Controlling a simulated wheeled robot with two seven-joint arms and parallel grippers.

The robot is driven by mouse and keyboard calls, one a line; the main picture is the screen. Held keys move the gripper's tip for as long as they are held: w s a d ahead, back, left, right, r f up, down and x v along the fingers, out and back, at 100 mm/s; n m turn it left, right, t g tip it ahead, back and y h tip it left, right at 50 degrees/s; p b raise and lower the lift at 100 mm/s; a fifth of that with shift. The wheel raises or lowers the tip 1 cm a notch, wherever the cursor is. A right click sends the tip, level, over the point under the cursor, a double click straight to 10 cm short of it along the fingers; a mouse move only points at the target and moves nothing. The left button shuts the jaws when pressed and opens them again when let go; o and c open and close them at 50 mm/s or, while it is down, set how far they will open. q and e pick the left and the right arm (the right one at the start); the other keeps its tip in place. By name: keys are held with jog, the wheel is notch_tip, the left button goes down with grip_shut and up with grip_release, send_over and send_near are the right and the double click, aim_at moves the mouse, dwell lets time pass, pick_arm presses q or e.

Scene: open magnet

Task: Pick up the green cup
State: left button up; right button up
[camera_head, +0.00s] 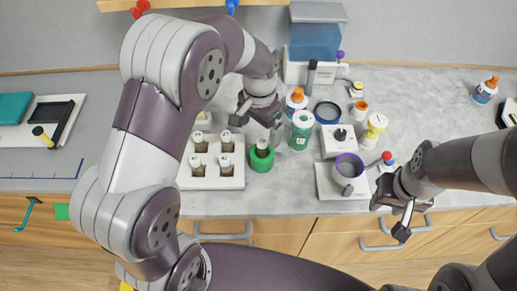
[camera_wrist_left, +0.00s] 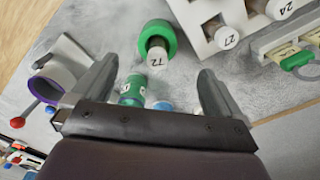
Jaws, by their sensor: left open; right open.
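The green cup (camera_head: 262,161) stands on the grey counter, just right of the white vial rack. A dark vial with a white cap (camera_head: 262,144) stands in it. In the left wrist view the cup (camera_wrist_left: 167,33) is ahead of the jaws, with the cap marked 72 in its opening. My left gripper (camera_head: 260,118) is open and empty, above and behind the cup and apart from it; its two fingers show in the left wrist view (camera_wrist_left: 157,73). My right gripper (camera_head: 390,218) is open and empty at the counter's front edge, well right of the cup.
The white rack (camera_head: 234,183) holds several vials close left of the cup. A green bottle (camera_head: 302,131) stands close to its right. A purple-rimmed container (camera_head: 349,165), a knobbed device (camera_head: 338,142) and several bottles crowd farther right. Counter in front of the cup is clear.

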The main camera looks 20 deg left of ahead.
aim_at(262, 152)
pick_arm(q)
jog(key=f, duration=0.3)
jog(key=f+p, duration=0.1)
jog(key=f, duration=0.3)
jog(key=f+p, duration=0.1)
jog(key=f, duration=0.2)
jog(key=shift+w+d+f, duration=0.1)
jog(key=shift+d+f, duration=0.1)
jog(key=shift+d, duration=0.1)
jog(key=shift+w+f, duration=0.1)
jog(key=shift+f, duration=0.3)
jog(key=c, duration=1.2)
